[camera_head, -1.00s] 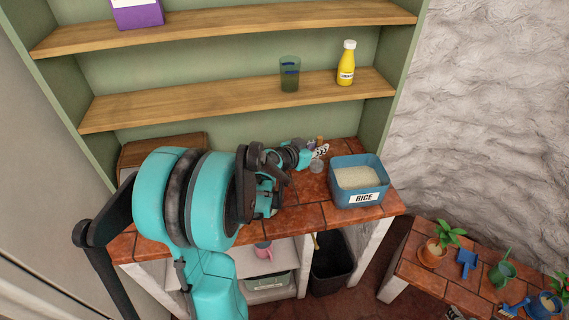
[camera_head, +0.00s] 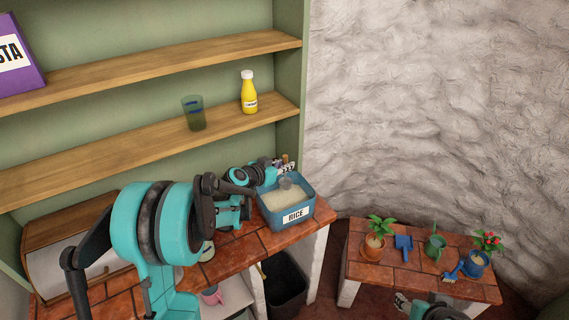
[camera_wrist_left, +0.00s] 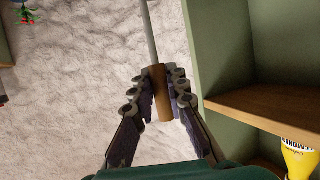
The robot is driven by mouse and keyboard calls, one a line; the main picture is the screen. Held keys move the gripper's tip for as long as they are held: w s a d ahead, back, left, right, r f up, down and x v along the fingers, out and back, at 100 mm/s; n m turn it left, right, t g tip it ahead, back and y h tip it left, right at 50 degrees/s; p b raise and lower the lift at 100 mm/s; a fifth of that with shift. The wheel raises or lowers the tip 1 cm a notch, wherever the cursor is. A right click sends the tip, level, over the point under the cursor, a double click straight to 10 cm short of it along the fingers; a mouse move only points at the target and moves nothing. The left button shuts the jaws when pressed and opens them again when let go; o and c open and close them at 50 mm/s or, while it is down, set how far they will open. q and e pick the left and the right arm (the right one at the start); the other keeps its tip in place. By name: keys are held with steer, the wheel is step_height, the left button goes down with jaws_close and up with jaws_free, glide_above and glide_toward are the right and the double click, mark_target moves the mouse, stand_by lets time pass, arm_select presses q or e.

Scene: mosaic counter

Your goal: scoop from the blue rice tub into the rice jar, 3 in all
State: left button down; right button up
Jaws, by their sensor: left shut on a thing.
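The blue rice tub (camera_head: 297,216), labelled RICE and holding white rice, stands on the tiled counter. My left gripper (camera_head: 284,165) is at the tub's back edge, shut on the scoop. The scoop's grey bowl (camera_head: 286,183) is over the back of the tub; I cannot tell whether it touches the rice. In the left wrist view, the scoop's brown handle (camera_wrist_left: 160,95) sits between the fingers. A pale round rim (camera_head: 208,251) shows partly behind my left arm; I cannot tell if it is the rice jar. My right gripper (camera_head: 403,301) shows partly at the bottom edge, its jaws unclear.
Shelves above the counter hold a green cup (camera_head: 194,113), a yellow bottle (camera_head: 249,93) and a purple pasta box (camera_head: 16,65). A wooden bread box (camera_head: 60,235) stands at the left. A low table (camera_head: 415,278) at the right holds plants and garden tools. A dark bin (camera_head: 286,284) is below.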

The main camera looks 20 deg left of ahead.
mark_target(285, 189)
arm_select(q)
steer(key=shift+f+b, duration=4.95)
steer(key=shift+f, duration=1)
steer(key=shift+r, duration=0.1)
steer(key=shift+r+p, duration=4.55)
steer(key=shift+r, duration=2.05)
